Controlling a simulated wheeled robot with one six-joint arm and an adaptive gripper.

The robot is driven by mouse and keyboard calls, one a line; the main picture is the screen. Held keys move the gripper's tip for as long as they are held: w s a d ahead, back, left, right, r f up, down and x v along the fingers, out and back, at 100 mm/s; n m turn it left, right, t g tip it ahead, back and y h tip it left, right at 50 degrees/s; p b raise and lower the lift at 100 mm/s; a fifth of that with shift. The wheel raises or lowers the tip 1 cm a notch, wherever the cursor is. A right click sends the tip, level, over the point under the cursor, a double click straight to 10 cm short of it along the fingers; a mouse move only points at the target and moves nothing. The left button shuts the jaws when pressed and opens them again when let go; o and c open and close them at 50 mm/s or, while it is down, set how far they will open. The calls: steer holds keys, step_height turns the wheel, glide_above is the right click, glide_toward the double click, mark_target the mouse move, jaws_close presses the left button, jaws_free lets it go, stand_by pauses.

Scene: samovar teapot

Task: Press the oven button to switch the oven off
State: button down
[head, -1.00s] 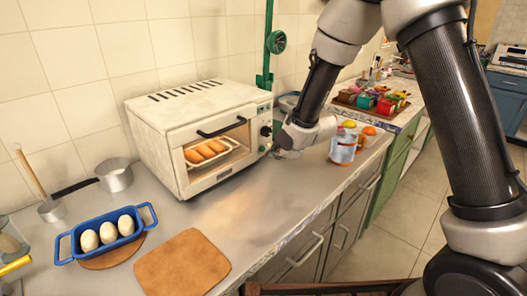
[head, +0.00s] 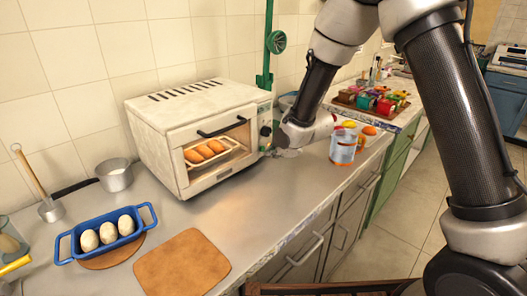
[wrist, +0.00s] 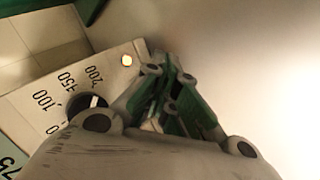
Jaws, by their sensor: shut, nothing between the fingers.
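The white oven (head: 185,112) stands on the counter with its door window glowing and rolls on a tray inside. Its control panel at the right end carries dark knobs (head: 265,131). In the wrist view the panel (wrist: 30,95) shows dial numbers, a dark knob (wrist: 86,106) partly behind my gripper, and a small round lit orange-white button or lamp (wrist: 126,60). My gripper (wrist: 168,72) is shut and empty, its tips close to the panel's edge, right of the lit spot. I cannot tell whether they touch. In the head view my gripper (head: 276,151) is beside the panel's lower part.
A cup (head: 343,148) stands right of my gripper. Further right is a tray (head: 398,103) of colourful items. A blue dish (head: 66,243) with eggs, a brown board (head: 182,262) and a saucepan (head: 116,177) are on the left. The counter before the oven is clear.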

steer(key=shift+w+a, duration=0.35)
stand_by(0.9)
steer(key=shift+d, duration=0.1)
steer(key=shift+s+d, duration=0.6)
steer(key=shift+s, duration=0.05)
steer(key=shift+s+d, duration=2.1)
